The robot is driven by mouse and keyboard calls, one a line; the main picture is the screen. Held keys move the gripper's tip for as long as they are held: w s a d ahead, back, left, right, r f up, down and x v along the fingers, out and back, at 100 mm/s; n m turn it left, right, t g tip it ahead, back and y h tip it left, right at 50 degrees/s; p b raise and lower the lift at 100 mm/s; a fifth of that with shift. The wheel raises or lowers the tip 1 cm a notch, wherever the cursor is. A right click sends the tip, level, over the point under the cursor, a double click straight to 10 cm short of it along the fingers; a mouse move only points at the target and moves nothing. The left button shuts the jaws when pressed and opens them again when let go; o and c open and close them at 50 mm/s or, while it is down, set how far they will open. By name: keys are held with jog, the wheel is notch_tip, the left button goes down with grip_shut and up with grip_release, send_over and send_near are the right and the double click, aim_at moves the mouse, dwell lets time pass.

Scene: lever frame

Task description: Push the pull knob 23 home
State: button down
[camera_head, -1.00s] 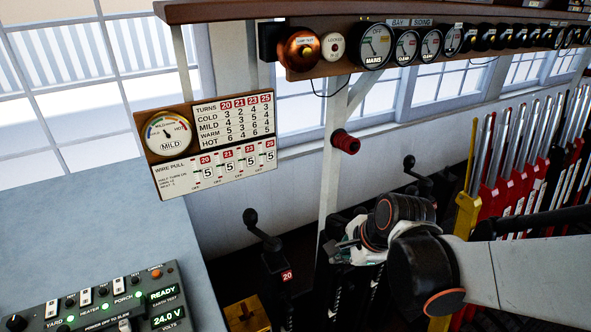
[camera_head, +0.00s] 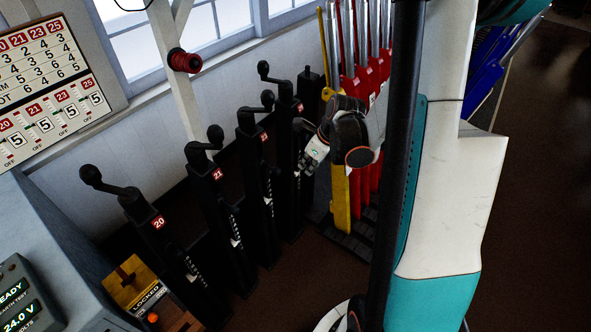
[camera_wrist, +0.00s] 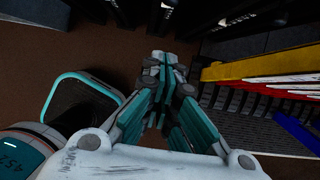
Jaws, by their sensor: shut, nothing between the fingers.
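A row of black posts with crank handles and red number plates stands along the wall in the head view. The third post (camera_head: 250,150) has a plate (camera_head: 263,137) that appears to read 23, and its crank with a round black knob (camera_head: 267,97) is at the top. I cannot make out a separate pull knob on it. My gripper (camera_head: 304,168) is shut and empty, beside the lower part of the fourth post (camera_head: 286,150), to the right of post 23. In the wrist view my gripper (camera_wrist: 163,68) has its fingers together, over dark floor.
Posts 20 (camera_head: 150,225) and 21 (camera_head: 207,185) stand nearer on the left. A yellow lever (camera_head: 341,195) and red levers (camera_head: 362,100) stand close right of my gripper. A box marked locked (camera_head: 135,285) stands at lower left. A red knob (camera_head: 185,61) sits on a white upright.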

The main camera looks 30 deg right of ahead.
aim_at(280, 174)
jog(key=w+a+f+b, duration=0.2)
jog(key=w+f+b, duration=0.3)
jog(key=w+f, duration=0.2)
jog(key=shift+a+f, duration=0.35)
jog(key=shift+f, duration=0.65)
jog(key=shift+w, duration=0.15)
jog(key=shift+w+a, duration=0.25)
jog(key=shift+w, duration=0.45)
jog(key=shift+w+a, duration=0.25)
jog(key=shift+w, duration=0.45)
jog(key=shift+s+d, duration=0.1)
